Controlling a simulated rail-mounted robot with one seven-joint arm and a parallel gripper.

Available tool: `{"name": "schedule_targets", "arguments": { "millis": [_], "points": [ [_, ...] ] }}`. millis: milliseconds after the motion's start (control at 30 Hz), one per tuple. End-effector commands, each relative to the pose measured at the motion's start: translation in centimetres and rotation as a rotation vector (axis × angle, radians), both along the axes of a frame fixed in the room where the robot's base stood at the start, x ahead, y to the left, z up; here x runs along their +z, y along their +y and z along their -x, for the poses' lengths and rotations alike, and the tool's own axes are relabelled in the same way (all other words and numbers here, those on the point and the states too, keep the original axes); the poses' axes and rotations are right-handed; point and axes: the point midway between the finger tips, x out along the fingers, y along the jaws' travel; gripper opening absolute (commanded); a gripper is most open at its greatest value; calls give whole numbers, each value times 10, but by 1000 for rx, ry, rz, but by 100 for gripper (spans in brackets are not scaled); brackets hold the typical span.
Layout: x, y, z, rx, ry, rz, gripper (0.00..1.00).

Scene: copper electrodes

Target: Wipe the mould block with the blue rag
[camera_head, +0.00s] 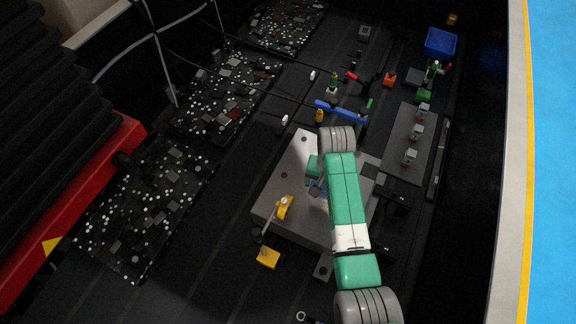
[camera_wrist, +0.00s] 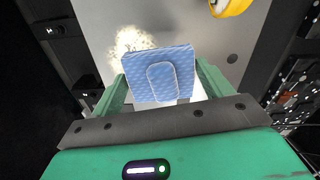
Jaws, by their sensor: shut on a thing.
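The mould block (camera_head: 293,165) is a large grey slab in the middle of the head view. Its flat top (camera_wrist: 188,22) fills the upper middle of the wrist view, with a pale speckled patch (camera_wrist: 128,42) on it. My gripper (camera_wrist: 158,84) is shut on the blue rag (camera_wrist: 165,66), a light-blue woven pad between its green fingers. The rag is over the block's top, next to the pale patch and covering part of the surface; I cannot tell whether it touches. In the head view my arm hides most of the rag and the block's right part.
A yellow clamp (camera_head: 284,206) stands on the block's near left part, also at the wrist view's top edge (camera_wrist: 230,5). A grey plate (camera_head: 397,165) with small blocks lies right. A blue bin (camera_head: 440,43) stands far right. Black debris-covered panels (camera_head: 150,210) lie left.

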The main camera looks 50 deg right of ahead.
Motion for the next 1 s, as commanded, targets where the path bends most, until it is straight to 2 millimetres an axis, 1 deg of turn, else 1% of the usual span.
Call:
{"name": "schedule_targets", "arguments": {
  "millis": [67, 167, 267, 933, 1000],
  "points": [
    [-2, -2, 3, -6, 0, 0, 60],
    [-3, -2, 3, -5, 0, 0, 60],
    [-9, -2, 3, -6, 0, 0, 60],
    [-70, -6, 6, -16, -1, 0, 60],
    [-82, -7, 7, -17, 0, -1, 60]
  ]
}}
